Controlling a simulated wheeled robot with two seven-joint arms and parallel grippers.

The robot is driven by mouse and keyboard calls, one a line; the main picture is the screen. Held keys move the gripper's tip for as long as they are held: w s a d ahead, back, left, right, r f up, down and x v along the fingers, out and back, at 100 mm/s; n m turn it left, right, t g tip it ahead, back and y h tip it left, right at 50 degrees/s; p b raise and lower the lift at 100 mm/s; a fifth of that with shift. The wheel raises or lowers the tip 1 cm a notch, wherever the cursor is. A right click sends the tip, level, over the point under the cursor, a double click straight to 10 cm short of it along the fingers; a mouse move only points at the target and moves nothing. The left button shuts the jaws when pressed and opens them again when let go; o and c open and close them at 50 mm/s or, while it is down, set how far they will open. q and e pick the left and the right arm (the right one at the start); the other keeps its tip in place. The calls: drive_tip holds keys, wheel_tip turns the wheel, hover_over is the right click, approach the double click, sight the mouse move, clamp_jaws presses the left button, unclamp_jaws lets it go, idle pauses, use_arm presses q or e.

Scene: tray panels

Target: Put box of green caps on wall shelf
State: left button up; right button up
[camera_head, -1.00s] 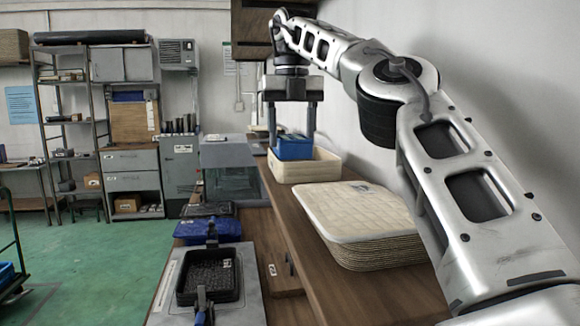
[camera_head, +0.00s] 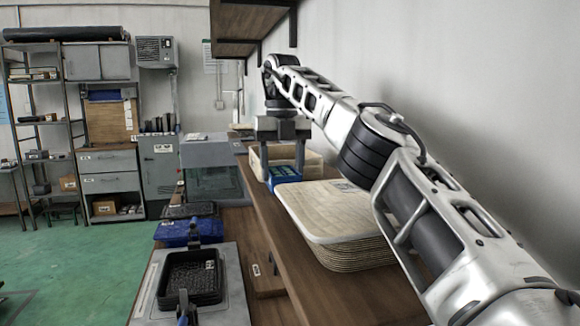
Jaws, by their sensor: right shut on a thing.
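A small blue box (camera_head: 284,175) is between the fingers of my right gripper (camera_head: 283,172), in front of the cream bin (camera_head: 314,167) and at the far left of the stack of cream trays. The right gripper points down and is shut on this box. The box's contents are too small to make out, so I cannot tell whether it holds green caps. The wall shelf (camera_head: 236,20) is at the top of the view, dark wood on black brackets, above and beyond the right gripper.
A stack of cream trays (camera_head: 335,215) fills much of the wooden counter (camera_head: 310,275) near the wall. A black tray (camera_head: 192,278) stands on a grey plate at front left, with a blue item (camera_head: 187,234) behind it. Green floor lies open at left.

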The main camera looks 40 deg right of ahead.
drive_tip(key=shift+a+f, duration=0.1)
drive_tip(key=shift+f, duration=0.15)
drive_tip(key=o, duration=1.1)
drive_tip(key=shift+c, duration=0.2)
